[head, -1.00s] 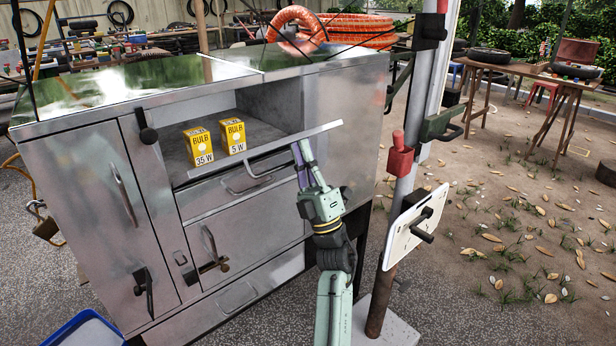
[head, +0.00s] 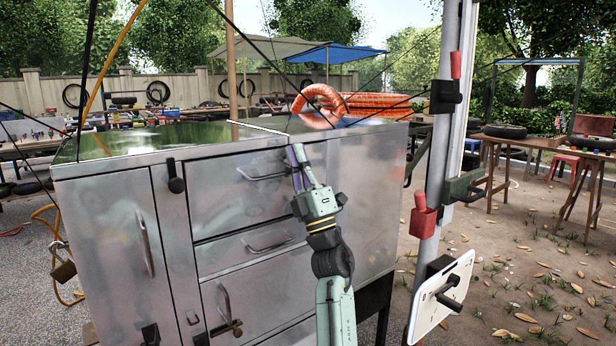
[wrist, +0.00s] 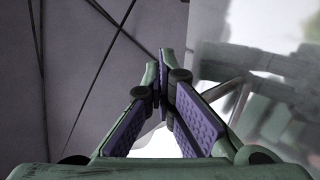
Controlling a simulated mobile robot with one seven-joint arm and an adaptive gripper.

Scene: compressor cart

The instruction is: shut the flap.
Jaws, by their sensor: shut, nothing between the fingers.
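The flap (head: 232,200) is a grey metal panel with a bar handle (head: 262,175) on the front of the metal cabinet (head: 108,230). It stands upright and looks flush with the front, covering the opening. Whether a small gap remains cannot be told. My gripper (head: 297,154) is shut and empty, its fingertips at the upper right part of the flap, seemingly against it or very close. In the wrist view my gripper (wrist: 163,75) shows its purple pads together, with grey metal to the left. The bulb boxes inside are hidden.
A drawer handle (head: 268,243) and a door handle (head: 223,302) stick out below the flap. A black latch (head: 176,177) sits left of it. A pole (head: 437,165) with a red-handled holder (head: 423,218) and a white plate (head: 440,297) stands to the right.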

